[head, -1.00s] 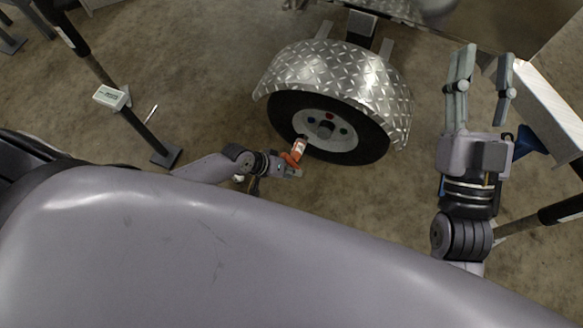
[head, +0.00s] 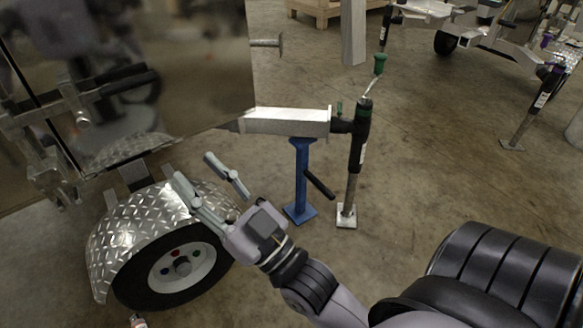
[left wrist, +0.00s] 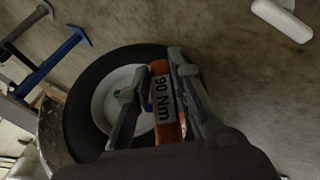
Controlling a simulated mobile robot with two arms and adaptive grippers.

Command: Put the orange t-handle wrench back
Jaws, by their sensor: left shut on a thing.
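The orange t-handle wrench (left wrist: 160,68) shows in the left wrist view with a "90 Nm" label. My left gripper (left wrist: 156,64) is shut on it, a finger on each side, in front of the wheel. A small end of what looks like the wrench (head: 137,321) shows at the bottom edge of the head view; the left gripper is otherwise out of that view. The wrench's handle ends are hidden in the left wrist view. My right gripper (head: 193,168) is open and empty, above the trailer's diamond-plate fender in the picture.
The trailer wheel (head: 180,268) has coloured nuts and sits under the shiny fender (head: 118,235). A blue stand (head: 301,180) supports the trailer's beam (head: 286,122). A black jack post (head: 359,140) stands beside it. Another trailer (head: 470,25) is behind.

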